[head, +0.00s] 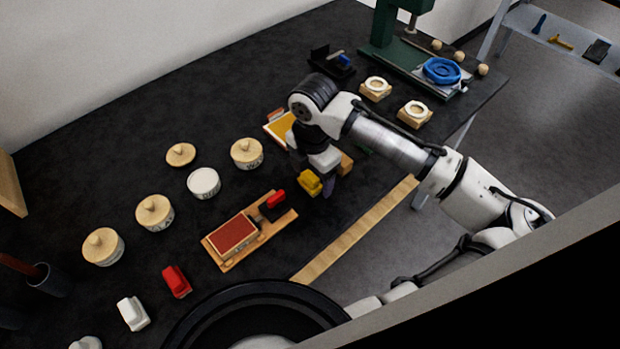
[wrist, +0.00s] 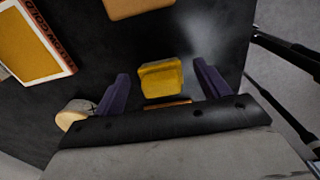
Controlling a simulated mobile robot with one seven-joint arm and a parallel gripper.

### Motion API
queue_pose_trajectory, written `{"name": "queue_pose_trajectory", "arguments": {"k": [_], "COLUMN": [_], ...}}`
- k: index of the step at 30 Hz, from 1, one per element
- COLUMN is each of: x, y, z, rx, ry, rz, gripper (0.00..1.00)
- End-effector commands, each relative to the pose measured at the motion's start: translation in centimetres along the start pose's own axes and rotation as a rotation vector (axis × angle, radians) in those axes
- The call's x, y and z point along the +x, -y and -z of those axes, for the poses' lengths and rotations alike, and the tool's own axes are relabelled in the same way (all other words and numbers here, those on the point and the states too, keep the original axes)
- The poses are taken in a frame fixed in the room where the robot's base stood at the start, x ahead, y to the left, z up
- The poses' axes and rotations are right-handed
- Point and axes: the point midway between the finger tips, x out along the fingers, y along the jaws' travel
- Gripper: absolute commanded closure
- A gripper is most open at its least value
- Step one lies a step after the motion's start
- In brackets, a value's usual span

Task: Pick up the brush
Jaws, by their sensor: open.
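My gripper (head: 322,185) is open and points down over the dark table. In the wrist view, its two purple fingers (wrist: 161,72) stand on either side of a small yellow block-like thing (wrist: 160,78), with a gap on each side. An orange-brown strip shows just below it. In the head view, the yellow thing (head: 309,182) is beside the fingertips and partly covers them. I see no clear bristles, so I cannot tell whether it is the brush.
A gold-faced pad (wrist: 27,45) with an orange edge lies left of the gripper. A wooden board with a red pad (head: 233,237) is in front. Several lidded jars (head: 247,152) stand left. A green press (head: 398,40) stands behind. A wooden strip (head: 355,232) edges the table.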

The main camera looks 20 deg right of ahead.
Motion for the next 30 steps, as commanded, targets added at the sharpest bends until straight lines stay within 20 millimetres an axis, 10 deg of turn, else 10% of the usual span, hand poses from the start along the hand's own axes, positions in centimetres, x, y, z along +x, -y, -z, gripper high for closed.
{"name": "queue_pose_trajectory", "arguments": {"k": [4,15,30], "x": [0.0,0.0,-2.1], "y": [0.0,0.0,-0.1], "z": [0.0,0.0,-0.1], "rx": [0.0,0.001,0.001], "ry": [0.0,0.0,0.003], "rz": [0.0,0.0,-0.001], "gripper": [0.25,0.74,0.74]}}
